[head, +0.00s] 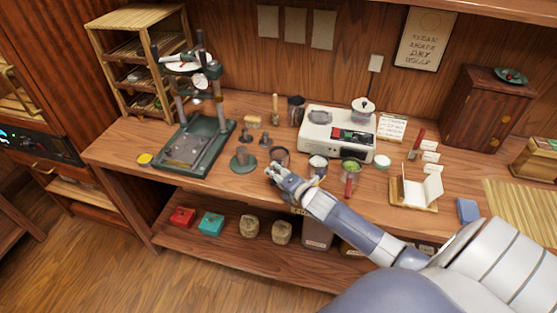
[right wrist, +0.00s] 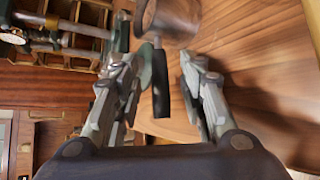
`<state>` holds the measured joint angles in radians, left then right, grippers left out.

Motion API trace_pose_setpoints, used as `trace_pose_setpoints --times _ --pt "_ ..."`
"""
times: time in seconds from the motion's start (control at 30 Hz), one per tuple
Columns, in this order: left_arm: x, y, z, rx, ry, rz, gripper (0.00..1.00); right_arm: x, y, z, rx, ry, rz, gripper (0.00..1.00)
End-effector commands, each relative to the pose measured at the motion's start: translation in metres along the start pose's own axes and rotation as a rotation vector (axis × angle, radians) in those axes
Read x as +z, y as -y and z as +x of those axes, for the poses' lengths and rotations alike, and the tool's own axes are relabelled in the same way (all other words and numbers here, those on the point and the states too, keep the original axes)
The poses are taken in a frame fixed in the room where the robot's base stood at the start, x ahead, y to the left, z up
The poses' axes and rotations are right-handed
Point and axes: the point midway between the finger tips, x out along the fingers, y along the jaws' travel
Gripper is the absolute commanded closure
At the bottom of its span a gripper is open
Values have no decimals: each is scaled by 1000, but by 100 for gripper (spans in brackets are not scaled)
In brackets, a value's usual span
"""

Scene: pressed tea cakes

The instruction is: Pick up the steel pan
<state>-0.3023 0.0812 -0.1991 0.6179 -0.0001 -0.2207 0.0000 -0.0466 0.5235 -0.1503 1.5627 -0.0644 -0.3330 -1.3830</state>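The steel pan (head: 280,153) stands on the wooden workbench (head: 222,182), just behind the fingers of my right gripper (head: 275,171) in the head view. In the right wrist view the pan (right wrist: 172,18) is at the top, cut off by the frame edge, and its black handle (right wrist: 161,80) points down between my fingers. My right gripper (right wrist: 158,88) is open, with a finger on each side of the handle. A gap shows between the right finger and the handle; contact on the left side is unclear. My left gripper is not in view.
A dark press (head: 190,150) stands to the left, with a dark round piece (head: 243,161) nearer the pan. A small white bowl (head: 318,161), a bowl of green leaf (head: 351,166) and a white scale (head: 318,133) are to the right. Bare bench lies in front.

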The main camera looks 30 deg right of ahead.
Motion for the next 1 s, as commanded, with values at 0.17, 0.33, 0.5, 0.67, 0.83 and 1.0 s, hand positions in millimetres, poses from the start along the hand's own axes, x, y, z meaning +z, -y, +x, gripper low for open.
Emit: trace_pose_setpoints --times 0.17,0.33,0.5,0.67,0.83,1.0 --pt "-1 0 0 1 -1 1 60 0 0 1 0 0 0 62" --pt "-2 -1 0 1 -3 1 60 0 0 1 0 0 0 85" --pt "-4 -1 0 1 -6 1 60 0 0 1 -1 0 0 100" --pt "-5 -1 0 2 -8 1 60 1 -2 1 3 1 -1 100" --pt "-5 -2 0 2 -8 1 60 3 -5 -1 4 2 -2 100" --pt "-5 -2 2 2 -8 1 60 12 -23 -9 7 2 -5 100"
